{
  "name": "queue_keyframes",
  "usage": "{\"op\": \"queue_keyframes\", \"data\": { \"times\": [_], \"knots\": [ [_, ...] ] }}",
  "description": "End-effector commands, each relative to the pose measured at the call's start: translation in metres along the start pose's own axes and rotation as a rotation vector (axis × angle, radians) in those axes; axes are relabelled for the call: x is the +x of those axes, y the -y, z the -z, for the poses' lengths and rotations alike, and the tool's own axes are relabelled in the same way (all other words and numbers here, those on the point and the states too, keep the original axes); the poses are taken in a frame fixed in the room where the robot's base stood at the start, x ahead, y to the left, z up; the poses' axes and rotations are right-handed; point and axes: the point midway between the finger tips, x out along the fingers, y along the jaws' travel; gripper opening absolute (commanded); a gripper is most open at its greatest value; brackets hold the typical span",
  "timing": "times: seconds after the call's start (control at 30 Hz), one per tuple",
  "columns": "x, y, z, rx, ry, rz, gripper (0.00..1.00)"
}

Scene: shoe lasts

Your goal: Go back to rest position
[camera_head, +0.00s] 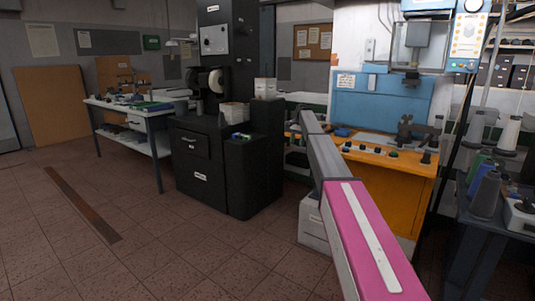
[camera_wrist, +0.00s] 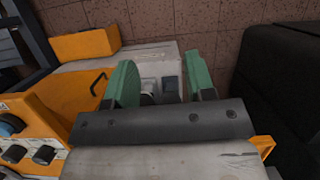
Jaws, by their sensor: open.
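My gripper (camera_wrist: 160,86) shows in the wrist view with its two green fingers apart, open and with nothing between them. It is above a grey box-like unit (camera_wrist: 75,57) beside the orange machine (camera_wrist: 40,95). In the head view my pink and grey arm reaches forward across the middle right towards the orange machine (camera_head: 398,185). My gripper cannot be made out in the head view.
A black machine cabinet (camera_head: 215,165) stands left of my arm and also shows at the right of the wrist view (camera_wrist: 285,90). A white table (camera_head: 150,130) stands at the back left. A table with thread cones (camera_head: 485,195) is at the right.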

Motion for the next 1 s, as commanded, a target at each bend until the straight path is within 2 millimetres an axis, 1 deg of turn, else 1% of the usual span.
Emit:
{"op": "queue_keyframes", "data": {
  "times": [0.03,0.07,0.1,0.17,0.27,0.3,0.37,0.4,0.47,0.5,0.57,0.6,0.67,0.7,0.77,0.8,0.87,0.9,1.0],
  "knots": [
    [0.018,-0.011,-0.011,-0.009,-0.006,-0.001,0.5],
    [0.027,-0.015,-0.014,-0.014,-0.01,0.0,0.5],
    [0.041,-0.023,-0.02,-0.025,-0.015,-0.002,0.5],
    [0.063,-0.035,-0.03,-0.041,-0.027,-0.002,0.5],
    [0.109,-0.061,-0.053,-0.078,-0.048,-0.003,0.5],
    [0.13,-0.074,-0.065,-0.095,-0.059,-0.004,0.5],
    [0.161,-0.093,-0.082,-0.124,-0.077,-0.008,0.5],
    [0.181,-0.106,-0.094,-0.143,-0.089,-0.01,0.5],
    [0.209,-0.126,-0.113,-0.173,-0.107,-0.013,0.5],
    [0.228,-0.139,-0.126,-0.194,-0.119,-0.017,0.5],
    [0.255,-0.16,-0.146,-0.226,-0.137,-0.023,0.5],
    [0.272,-0.174,-0.161,-0.249,-0.15,-0.027,0.5],
    [0.296,-0.195,-0.183,-0.282,-0.169,-0.035,0.5],
    [0.312,-0.21,-0.198,-0.306,-0.181,-0.04,0.5],
    [0.334,-0.232,-0.223,-0.342,-0.2,-0.048,0.5],
    [0.348,-0.247,-0.239,-0.367,-0.212,-0.055,0.5],
    [0.367,-0.269,-0.264,-0.404,-0.231,-0.065,0.5],
    [0.378,-0.282,-0.281,-0.429,-0.243,-0.072,0.5],
    [0.4,-0.313,-0.317,-0.485,-0.269,-0.089,0.5]
  ]
}}
